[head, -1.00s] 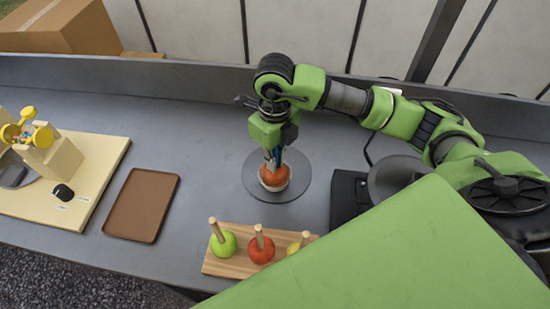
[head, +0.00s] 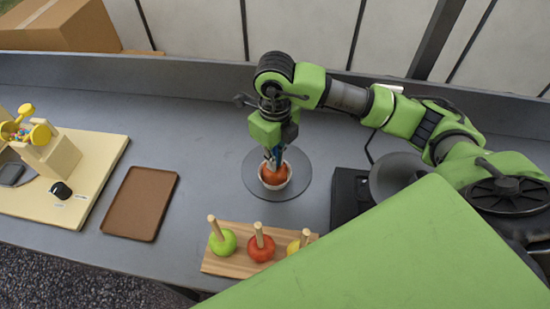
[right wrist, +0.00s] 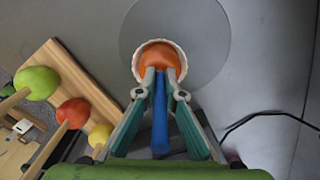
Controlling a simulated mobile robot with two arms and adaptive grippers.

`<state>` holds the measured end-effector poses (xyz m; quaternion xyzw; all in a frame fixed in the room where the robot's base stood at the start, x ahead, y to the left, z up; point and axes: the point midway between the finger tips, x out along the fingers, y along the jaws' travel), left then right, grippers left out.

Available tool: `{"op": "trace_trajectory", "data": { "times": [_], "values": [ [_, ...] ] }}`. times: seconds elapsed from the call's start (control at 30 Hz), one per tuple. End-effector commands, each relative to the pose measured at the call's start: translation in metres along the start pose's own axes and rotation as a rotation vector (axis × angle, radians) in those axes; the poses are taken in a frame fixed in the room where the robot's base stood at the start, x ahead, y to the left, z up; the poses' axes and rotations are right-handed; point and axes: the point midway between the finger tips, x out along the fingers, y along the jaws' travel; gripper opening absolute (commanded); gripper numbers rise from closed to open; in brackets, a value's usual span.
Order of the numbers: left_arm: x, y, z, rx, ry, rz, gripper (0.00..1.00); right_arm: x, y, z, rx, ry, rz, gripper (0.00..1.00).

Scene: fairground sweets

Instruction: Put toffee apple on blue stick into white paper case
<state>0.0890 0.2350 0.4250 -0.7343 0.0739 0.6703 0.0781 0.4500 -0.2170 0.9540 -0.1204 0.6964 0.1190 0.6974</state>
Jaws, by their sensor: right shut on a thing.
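The toffee apple (head: 273,176) is orange-red and sits inside the white paper case (head: 286,183), whose pale rim shows around it. Its blue stick (right wrist: 160,115) points up between my right fingers in the right wrist view. My right gripper (head: 273,157) is directly above the case, shut on the blue stick. The case (right wrist: 139,54) stands on a round grey disc (head: 300,192). The apple's underside is hidden in the case. My left gripper is not in view.
A wooden board (head: 228,267) in front holds green, red and yellow apples on plain sticks. A brown tray (head: 140,205) lies to the left, beside a cream board (head: 95,165) with a yellow-topped device. A black box (head: 347,195) stands right of the disc.

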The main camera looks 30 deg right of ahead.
Motion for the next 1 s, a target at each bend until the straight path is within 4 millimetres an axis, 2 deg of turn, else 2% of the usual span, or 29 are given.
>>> {"op": "trace_trajectory", "data": {
  "times": [0.1,0.2,0.53,0.63,0.77,1.0],
  "values": [
    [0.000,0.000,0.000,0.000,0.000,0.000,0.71,-0.001,0.000,0.000,0.000,-0.001,0.000,0.00],
    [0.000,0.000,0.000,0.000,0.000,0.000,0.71,-0.001,0.000,0.000,0.000,-0.001,0.000,0.28],
    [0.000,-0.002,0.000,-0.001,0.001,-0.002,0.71,-0.001,0.000,0.000,0.000,0.000,0.000,0.28],
    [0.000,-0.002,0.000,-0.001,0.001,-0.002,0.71,-0.006,0.000,0.001,0.000,-0.002,-0.001,0.28],
    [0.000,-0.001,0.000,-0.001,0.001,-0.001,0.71,-0.026,-0.001,0.002,0.000,-0.006,-0.002,0.28],
    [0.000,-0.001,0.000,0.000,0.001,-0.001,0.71,-0.079,0.000,0.001,-0.001,-0.006,-0.002,0.28]
  ]
}}
